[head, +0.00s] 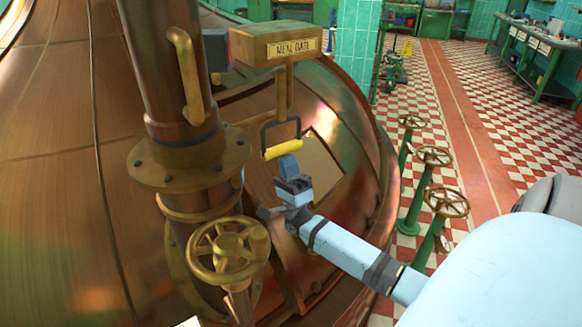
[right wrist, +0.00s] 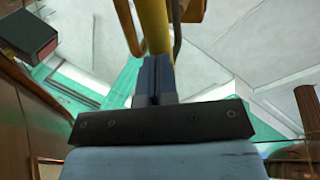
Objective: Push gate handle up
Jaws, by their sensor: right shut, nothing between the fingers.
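The gate handle (head: 283,149) is a yellow bar in a dark bracket. It hangs from a brass rod below a box with a plate reading "MEAL GATE" (head: 292,48). My right gripper (head: 289,163) is shut and empty, with its blue fingertips right below the yellow bar. In the right wrist view, the shut fingers (right wrist: 154,72) point at the yellow bar (right wrist: 155,28) and seem to meet it; I cannot tell for sure whether they touch. My left gripper is in neither view.
A copper kettle (head: 50,170) fills the left and middle. A thick pipe (head: 160,70) and a brass handwheel (head: 228,250) stand left of my right gripper. Several floor valves (head: 434,156) stand to the right. The checkered floor beyond is mostly clear.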

